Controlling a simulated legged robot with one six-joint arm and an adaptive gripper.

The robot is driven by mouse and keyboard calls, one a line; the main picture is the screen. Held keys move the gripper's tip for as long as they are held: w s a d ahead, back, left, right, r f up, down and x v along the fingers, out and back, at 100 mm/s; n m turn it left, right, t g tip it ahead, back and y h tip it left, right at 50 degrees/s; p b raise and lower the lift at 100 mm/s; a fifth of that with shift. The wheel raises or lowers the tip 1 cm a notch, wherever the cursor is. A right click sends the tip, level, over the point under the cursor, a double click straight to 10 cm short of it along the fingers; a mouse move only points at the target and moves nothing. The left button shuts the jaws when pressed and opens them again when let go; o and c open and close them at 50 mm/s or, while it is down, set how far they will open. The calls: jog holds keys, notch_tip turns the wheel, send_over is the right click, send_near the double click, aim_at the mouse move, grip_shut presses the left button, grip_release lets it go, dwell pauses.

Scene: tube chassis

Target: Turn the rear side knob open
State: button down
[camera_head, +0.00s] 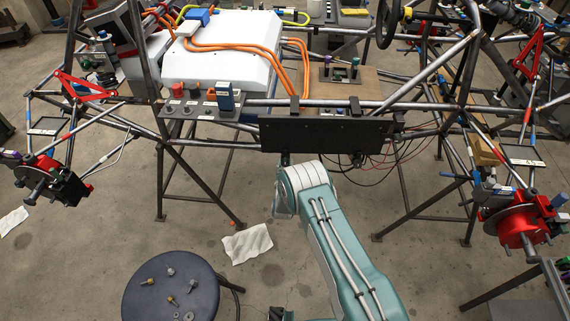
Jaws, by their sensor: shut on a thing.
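A grey panel (202,110) on the near tube rail carries a red knob (178,90), several small dark knobs and an upright blue part (225,97). I cannot tell which knob, if any of these, is the rear side knob. A second small plate on the brown board bears two upright levers, one with a green top (355,63). My teal arm rises from the bottom right and bends just below a black plate (325,135). My gripper and whatever it touches are hidden or outside this view.
The tube chassis (430,70) spans the top, with a white box (222,55) and orange cables. Red hubs stand at left (45,165) and right (518,225). A round stool (150,300) holds loose fittings. A white cloth (247,243) lies on the floor. Thin cables hang right of the black plate.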

jog(key=shift+m, duration=0.4)
jog(key=m, duration=0.8)
jog(key=shift+w+d, duration=0.1)
jog(key=m, duration=0.5)
jog(key=shift+d+f+m, duration=0.1)
jog(key=shift+m, duration=0.3)
jog(key=shift+f+m, duration=0.1)
jog(key=shift+m, duration=1.5)
jog(key=shift+d+f+m, duration=0.15)
jog(key=shift+m, duration=0.15)
jog(key=shift+c, duration=1.5)
grip_release()
